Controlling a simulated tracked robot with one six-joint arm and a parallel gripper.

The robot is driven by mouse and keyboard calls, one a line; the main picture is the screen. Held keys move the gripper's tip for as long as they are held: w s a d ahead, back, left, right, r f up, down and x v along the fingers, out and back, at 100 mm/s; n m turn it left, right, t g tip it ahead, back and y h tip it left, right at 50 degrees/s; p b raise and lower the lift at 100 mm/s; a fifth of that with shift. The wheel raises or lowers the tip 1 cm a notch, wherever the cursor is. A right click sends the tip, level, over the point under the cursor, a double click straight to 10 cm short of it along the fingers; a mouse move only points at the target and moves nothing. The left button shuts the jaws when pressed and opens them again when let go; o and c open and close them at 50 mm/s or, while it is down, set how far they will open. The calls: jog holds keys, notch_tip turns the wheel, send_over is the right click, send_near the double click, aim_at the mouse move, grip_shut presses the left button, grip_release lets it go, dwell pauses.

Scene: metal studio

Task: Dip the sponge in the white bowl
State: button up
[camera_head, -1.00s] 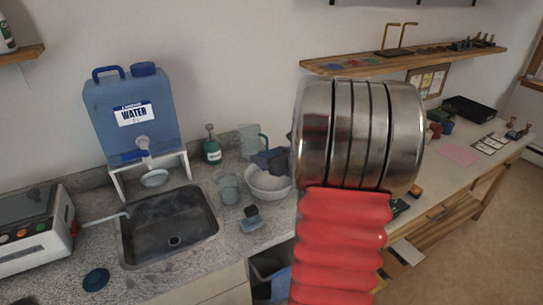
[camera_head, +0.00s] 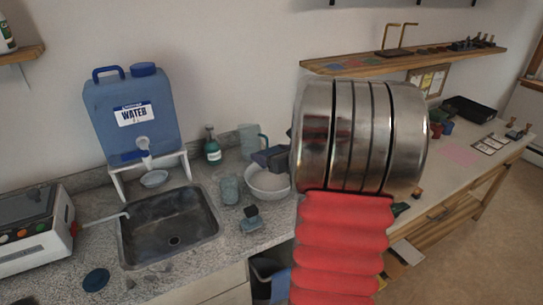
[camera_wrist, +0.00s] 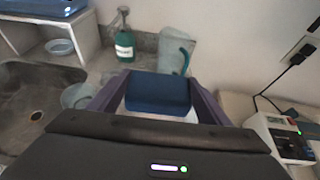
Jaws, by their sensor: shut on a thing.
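My gripper (camera_wrist: 158,84) is shut on a dark blue sponge (camera_wrist: 158,94), which sits between its two purple-grey fingers in the wrist view. In the head view my gripper (camera_head: 270,157) shows only partly, left of my metal arm link, which hides the rest. The white bowl (camera_head: 266,188) stands on the counter right of the sink. The gripper end and sponge are over the bowl's back rim in the head view. In the wrist view a bit of white bowl (camera_wrist: 190,116) shows below the sponge. I cannot tell whether the sponge touches the bowl.
A clear cup (camera_head: 229,190), a green bottle (camera_head: 212,150) and a clear pitcher (camera_head: 248,140) stand close around the bowl. A small dark-topped item (camera_head: 250,219) lies in front. The sink (camera_head: 170,230) and blue water jug (camera_head: 133,112) are left. A device (camera_wrist: 280,138) is at the wrist view's right.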

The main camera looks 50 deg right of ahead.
jog(key=shift+r, duration=1.55)
